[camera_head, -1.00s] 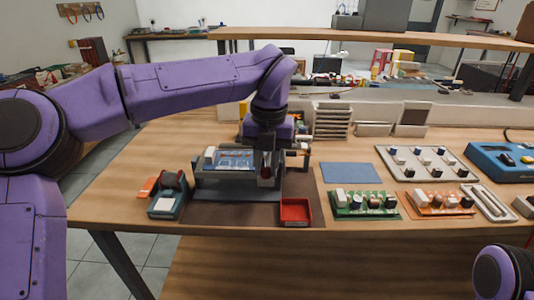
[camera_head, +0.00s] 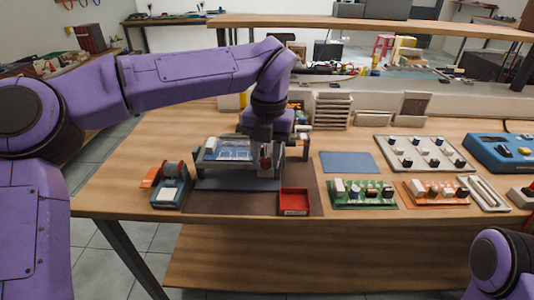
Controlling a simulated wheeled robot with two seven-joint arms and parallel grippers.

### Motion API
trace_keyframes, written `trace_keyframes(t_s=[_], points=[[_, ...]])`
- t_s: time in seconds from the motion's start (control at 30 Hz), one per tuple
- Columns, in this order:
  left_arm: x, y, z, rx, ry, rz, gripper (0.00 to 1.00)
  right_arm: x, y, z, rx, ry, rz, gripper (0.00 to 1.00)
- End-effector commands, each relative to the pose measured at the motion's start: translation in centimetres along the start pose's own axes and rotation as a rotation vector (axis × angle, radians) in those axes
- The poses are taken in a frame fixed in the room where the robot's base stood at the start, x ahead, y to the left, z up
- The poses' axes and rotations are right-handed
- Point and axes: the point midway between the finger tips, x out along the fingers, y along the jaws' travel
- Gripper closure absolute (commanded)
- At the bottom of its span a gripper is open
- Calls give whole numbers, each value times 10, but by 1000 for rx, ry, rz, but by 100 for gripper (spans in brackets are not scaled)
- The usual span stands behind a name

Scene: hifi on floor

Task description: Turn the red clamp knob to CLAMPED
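The clamp fixture (camera_head: 238,183) stands on a dark brown mat on the wooden table, with a blue board (camera_head: 232,150) on its top. The red clamp knob (camera_head: 265,163) shows at the fixture's right front, just below my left gripper (camera_head: 265,150). The gripper points down over the knob and hides its upper part. I cannot tell whether the fingers touch the knob or how far apart they are. The knob's marking is too small to read. Of my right arm only a purple link shows at the lower right; its gripper is out of view.
An empty red tray (camera_head: 294,210) sits right of the fixture, and a teal device (camera_head: 170,190) sits left. A blue mat (camera_head: 346,162), a green board (camera_head: 362,201) and an orange board (camera_head: 437,199) lie to the right. Grey racks (camera_head: 332,110) stand behind.

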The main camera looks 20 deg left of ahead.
Motion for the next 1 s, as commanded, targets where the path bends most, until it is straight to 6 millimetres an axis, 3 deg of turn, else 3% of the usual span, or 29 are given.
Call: trace_keyframes(t_s=[0.27, 0.7, 1.0], points=[[-6, 0, 0, -1, 0, 0, 64, -1, 0, -1, 0, 0, 0, 57], [-97, 0, 1, -2, 0, 0, 64, -19, 2, -8, 0, 0, 0, 57], [-105, 0, 0, 0, 2, 0, 64, -19, 2, -8, 0, 0, 0, 57]])
